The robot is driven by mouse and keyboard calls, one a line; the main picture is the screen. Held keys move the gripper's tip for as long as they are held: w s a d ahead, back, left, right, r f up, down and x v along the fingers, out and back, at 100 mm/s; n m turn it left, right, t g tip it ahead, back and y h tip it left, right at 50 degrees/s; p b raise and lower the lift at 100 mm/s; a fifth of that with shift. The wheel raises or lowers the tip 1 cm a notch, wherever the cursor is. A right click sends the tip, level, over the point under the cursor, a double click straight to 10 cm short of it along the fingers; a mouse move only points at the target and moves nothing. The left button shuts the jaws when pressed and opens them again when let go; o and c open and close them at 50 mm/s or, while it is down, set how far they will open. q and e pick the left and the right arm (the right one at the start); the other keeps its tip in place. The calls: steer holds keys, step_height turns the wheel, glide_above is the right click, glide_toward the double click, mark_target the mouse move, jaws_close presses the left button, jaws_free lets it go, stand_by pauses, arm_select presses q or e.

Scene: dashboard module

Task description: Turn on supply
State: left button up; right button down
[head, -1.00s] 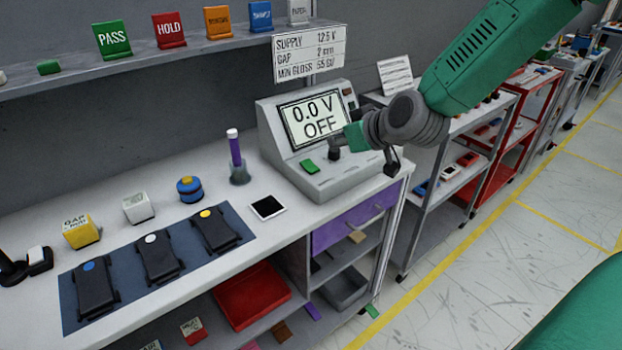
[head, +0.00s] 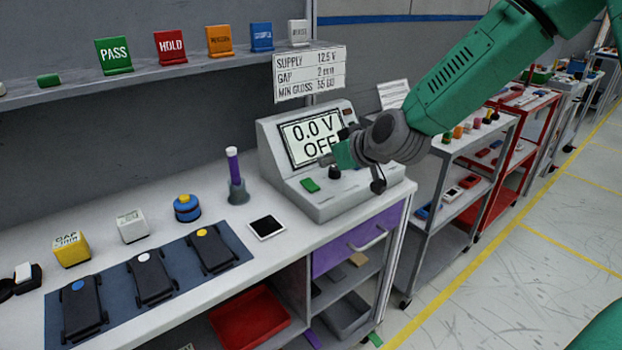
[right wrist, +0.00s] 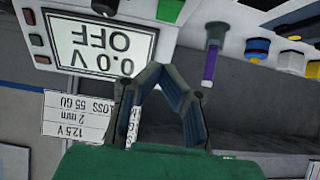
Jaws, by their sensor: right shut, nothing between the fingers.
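The grey supply unit (head: 340,205) stands at the right end of the bench. Its screen (head: 303,142) reads 0.0 V OFF. On its sloped front are a green button (head: 310,185) and a black knob (head: 334,172). My right gripper (head: 338,155) is shut and empty, in front of the screen's right part and above the knob. In the right wrist view its fingertips (right wrist: 153,66) meet just off the lower edge of the upside-down screen (right wrist: 98,45); the green button (right wrist: 170,10) and knob (right wrist: 105,7) show at the top. My left gripper is not in view.
A spec sign (head: 310,72) hangs behind the unit. A blue mat (head: 120,322) holds black modules. A shelf cart (head: 440,205) stands right.

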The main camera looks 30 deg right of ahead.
glide_above(307, 179)
steer(key=s, duration=0.3)
steer(key=f, duration=0.3)
steer(key=shift+w+f, duration=0.2)
steer(key=shift+f, duration=0.1)
step_height(307, 179, down, 2)
steer(key=shift+w+f+b, duration=0.15)
steer(key=shift+f+b, duration=0.05)
steer(key=shift+b, duration=0.15)
steer(key=shift+w+f, duration=0.15)
steer(key=shift+f, duration=0.45)
steer(key=shift+p, duration=0.4)
steer(key=shift+f, duration=0.1)
